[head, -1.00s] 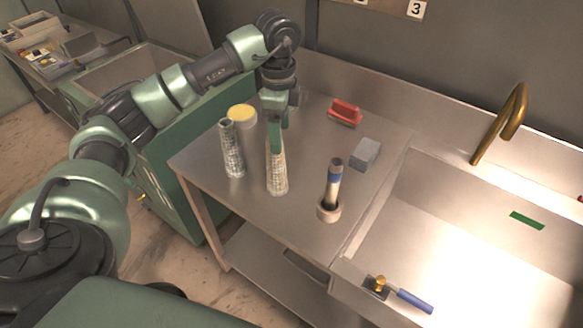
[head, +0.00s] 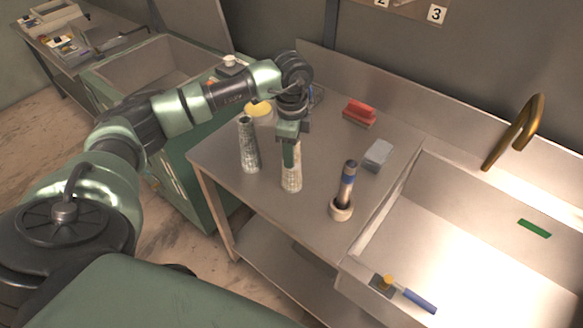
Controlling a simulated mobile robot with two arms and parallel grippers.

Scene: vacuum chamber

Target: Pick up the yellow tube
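A pale, yellowish textured tube (head: 292,180) stands upright on the steel worktop, below my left gripper. My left gripper (head: 290,158) points down, and its green finger overlaps the upper part of this tube. Only one finger shows clearly, so I cannot tell whether it is open or shut. A similar grey textured tube (head: 248,148) stands to its left, apart from it. A dark tube with a blue band (head: 347,183) stands in a round holder (head: 341,209) to the right. My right gripper is not in view.
A yellow-topped round item (head: 258,110) sits behind the grey tube. A red brush (head: 359,111) and a grey block (head: 377,154) lie toward the back. The worktop's front is clear.

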